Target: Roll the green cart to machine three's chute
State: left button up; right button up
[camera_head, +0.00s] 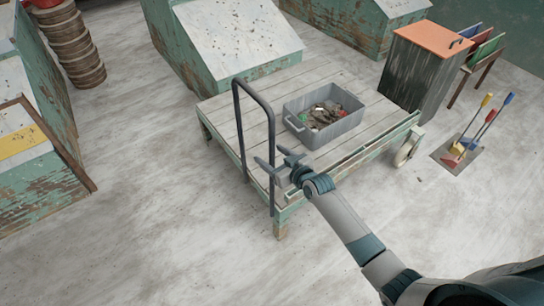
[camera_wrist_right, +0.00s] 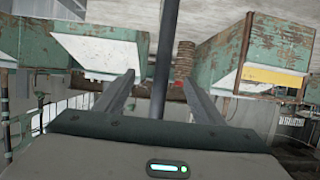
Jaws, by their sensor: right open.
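The green cart (camera_head: 362,153) stands in the middle of the head view, with a worn plank deck, green edges and a dark upright push handle (camera_head: 238,110) at its left end. My right gripper (camera_head: 268,161) is at the near post of that handle, with its jaws open. In the right wrist view the dark post (camera_wrist_right: 166,60) stands between the spread fingers (camera_wrist_right: 158,77), with gaps on both sides. Green machines with pale sloping fronts (camera_head: 240,38) stand behind and left; no number is readable, so I cannot tell which is machine three. My left gripper is out of view.
A grey bin (camera_head: 335,128) of scraps sits on the deck. An orange-topped cabinet (camera_head: 425,68) stands close behind the cart. Stacked round items (camera_head: 75,45) stand back left. The floor left of the cart is clear.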

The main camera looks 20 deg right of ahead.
grip_shut()
jog(key=s+a+p, duration=0.3)
jog(key=a, duration=0.4)
jog(key=shift+a+p, duration=0.3)
jog(key=shift+a, duration=0.1)
dwell(0.3)
